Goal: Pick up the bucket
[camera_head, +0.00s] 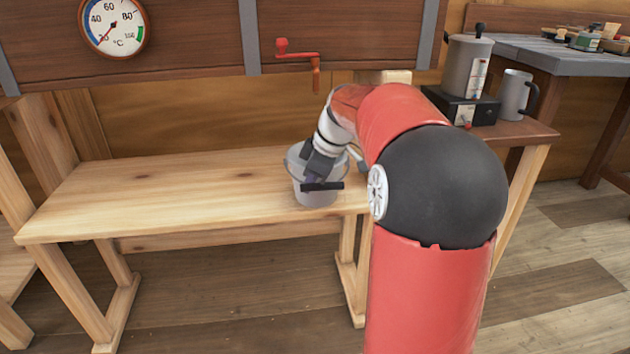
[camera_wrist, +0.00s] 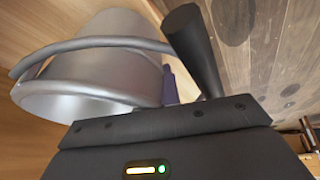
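The grey metal bucket (camera_head: 318,195) stands near the right end of the wooden bench. In the wrist view the bucket (camera_wrist: 90,85) fills the upper left, with its curved grey handle wire crossing in front of it. A black bar, which looks like the handle's grip (camera_head: 330,186), shows at the bucket's near side and also in the wrist view (camera_wrist: 194,50). My gripper (camera_head: 312,178) points down at this bar, with a purple part beside it. The fingertips are mostly hidden, and I cannot tell whether they are closed around the bar.
The bench top (camera_head: 170,195) is clear to the left of the bucket. A small table at the right holds a grey canister (camera_head: 466,66) on a black base and a mug (camera_head: 514,95).

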